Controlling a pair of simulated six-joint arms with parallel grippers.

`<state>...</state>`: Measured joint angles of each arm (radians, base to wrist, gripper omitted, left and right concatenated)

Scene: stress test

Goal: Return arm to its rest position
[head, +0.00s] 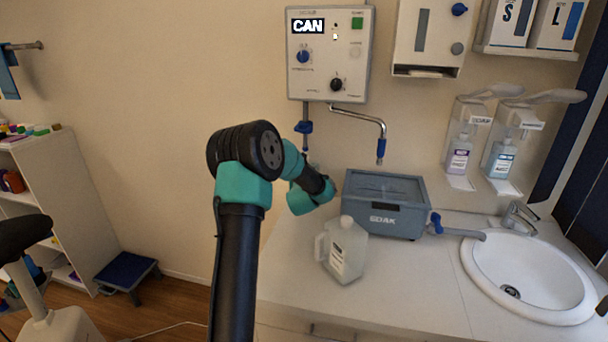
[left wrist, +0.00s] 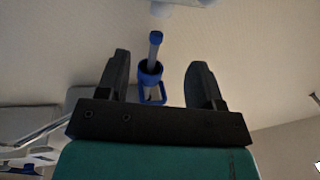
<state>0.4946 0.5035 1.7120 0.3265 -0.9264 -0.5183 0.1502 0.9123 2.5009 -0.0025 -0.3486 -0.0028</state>
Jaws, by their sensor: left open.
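My left gripper (left wrist: 160,64) shows in the left wrist view with its two black fingers apart and nothing held between them. A blue fitting with a grey-blue tube (left wrist: 151,68) shows beyond, in the gap between the fingers; I cannot tell how far off it is. In the head view my black and teal arm (head: 240,200) rises from the bottom and bends right toward the counter. Its far end is by the wall, left of the grey EDAK box (head: 386,225); the fingers cannot be made out there. My right gripper is in neither view.
A white jug (head: 346,252) stands on the counter (head: 415,290), close to my arm's far end. A CAN control panel (head: 329,75) with a spout hangs above. A sink (head: 535,275) and pump bottles are at right. A shelf and a blue step stool (head: 126,270) are at left.

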